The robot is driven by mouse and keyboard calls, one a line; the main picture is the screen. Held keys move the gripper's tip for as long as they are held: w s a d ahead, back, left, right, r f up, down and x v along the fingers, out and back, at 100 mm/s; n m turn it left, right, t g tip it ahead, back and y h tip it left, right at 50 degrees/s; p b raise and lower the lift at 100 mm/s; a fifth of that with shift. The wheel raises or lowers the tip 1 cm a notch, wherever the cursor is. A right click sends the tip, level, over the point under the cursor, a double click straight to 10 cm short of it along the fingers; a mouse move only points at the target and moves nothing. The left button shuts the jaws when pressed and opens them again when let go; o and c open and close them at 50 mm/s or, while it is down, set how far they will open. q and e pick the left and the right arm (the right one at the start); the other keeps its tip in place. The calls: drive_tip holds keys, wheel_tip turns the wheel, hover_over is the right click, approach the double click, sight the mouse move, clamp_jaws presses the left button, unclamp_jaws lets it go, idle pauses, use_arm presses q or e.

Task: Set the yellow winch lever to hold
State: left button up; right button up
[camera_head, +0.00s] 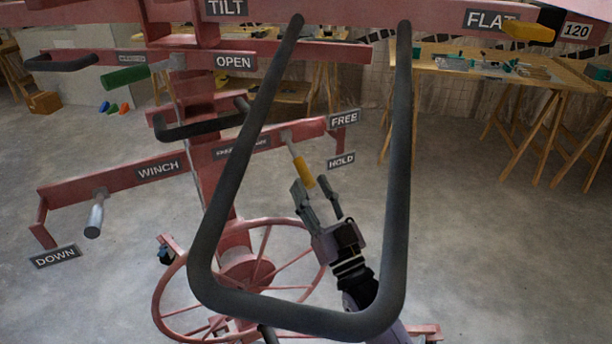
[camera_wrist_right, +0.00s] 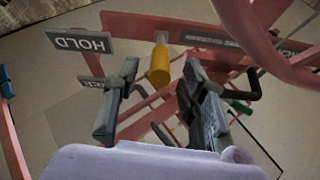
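The yellow winch lever (camera_head: 304,172) has a grey stem that slopes down and right from the red winch bar. Its yellow grip is left of the HOLD plate (camera_head: 341,160) and below the FREE plate (camera_head: 344,119). My right gripper (camera_head: 312,187) is at the lower end of the grip, fingers pointing up towards it. In the right wrist view my right gripper (camera_wrist_right: 161,75) is open, and the yellow grip (camera_wrist_right: 158,63) shows between its fingertips with gaps on both sides. Contact cannot be told. My left gripper is not in view.
A large dark U-shaped handle (camera_head: 228,180) crosses the near view, with my right arm seen through it. A red spoked wheel (camera_head: 160,295) is below. A grey crank handle (camera_head: 95,215) and a green handle (camera_head: 125,77) are at left. Workbenches (camera_head: 450,62) stand behind.

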drive_tip(key=v, duration=0.8)
drive_tip(key=shift+w, duration=0.1)
idle(0.3)
wheel_tip(320, 180, down, 24)
drive_tip(key=d+g+h+p, duration=0.2)
drive_tip(key=d+g+h, duration=0.15)
drive_tip(key=g, duration=0.25)
drive_tip(key=s+d+f+g+h, duration=0.15)
drive_tip(key=s+f, duration=0.25)
drive_tip(key=f, duration=0.4)
drive_tip(key=s+d+f+g+h, duration=0.1)
drive_tip(key=s+f+g, duration=0.25)
drive_tip(key=f, duration=0.55)
drive_tip(key=s+d+f+g+h+p, duration=0.15)
drive_tip(key=s+d+f+g, duration=0.25)
drive_tip(key=s+f, duration=0.9)
drive_tip(key=s+d+f+g, duration=0.2)
drive_tip(key=s+f+g, duration=0.1)
drive_tip(key=s, duration=0.8)
drive_tip(key=s+d+f+g+h+p, duration=0.1)
drive_tip(key=s+d+f+g, duration=0.1)
drive_tip(key=s, duration=0.9)
drive_tip(key=shift+s+d+f+m+g, duration=0.15)
drive_tip(key=shift+s+f+m+g, duration=0.2)
drive_tip(key=shift+f, duration=0.25)
